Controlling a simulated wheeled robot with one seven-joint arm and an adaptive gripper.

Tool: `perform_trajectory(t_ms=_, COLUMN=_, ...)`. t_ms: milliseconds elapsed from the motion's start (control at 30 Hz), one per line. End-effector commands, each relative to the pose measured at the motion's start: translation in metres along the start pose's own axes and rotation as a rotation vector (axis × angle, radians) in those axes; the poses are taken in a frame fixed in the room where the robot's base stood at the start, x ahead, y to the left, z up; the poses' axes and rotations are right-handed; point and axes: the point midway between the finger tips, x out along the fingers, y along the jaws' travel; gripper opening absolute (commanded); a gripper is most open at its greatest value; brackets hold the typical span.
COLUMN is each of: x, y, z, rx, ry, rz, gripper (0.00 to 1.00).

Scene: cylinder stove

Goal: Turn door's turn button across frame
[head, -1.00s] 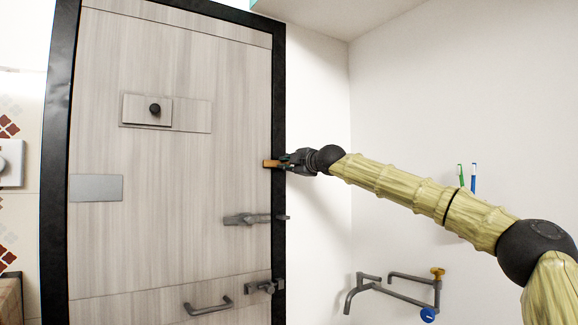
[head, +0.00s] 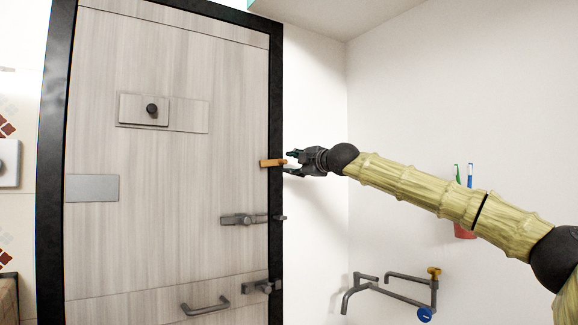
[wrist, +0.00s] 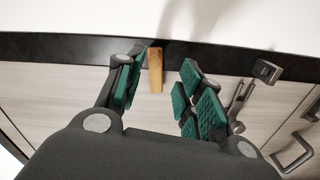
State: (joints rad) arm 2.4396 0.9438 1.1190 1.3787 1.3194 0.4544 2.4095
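The door (head: 165,230) is pale wood in a black frame (head: 276,110). The turn button (head: 272,163) is a small orange-brown wooden bar. It lies horizontally across the frame's right side, its left end over the door's edge. In the wrist view the turn button (wrist: 155,70) shows between and beyond the fingers. My gripper (head: 290,163) is just right of it in the head view. The green-padded fingers of my gripper (wrist: 158,92) are spread apart, with a gap on both sides of the bar. I see no contact.
A grey sliding bolt (head: 250,219), a lower latch (head: 262,287) and a pull handle (head: 206,307) are on the door. A pipe tap (head: 395,290) and a red cup (head: 464,230) with brushes are on the right wall. The space around my gripper is clear.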

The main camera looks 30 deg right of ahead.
Motion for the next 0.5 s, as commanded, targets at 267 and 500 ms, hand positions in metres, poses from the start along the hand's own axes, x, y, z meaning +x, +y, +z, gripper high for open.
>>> perform_trajectory(t_ms=267, x=-0.043, y=0.000, z=0.001, rx=0.001, ry=0.001, rz=0.001, gripper=0.37)
perform_trajectory(t_ms=500, x=-0.059, y=-0.001, z=0.001, rx=0.002, ry=0.000, rz=0.000, gripper=0.37)
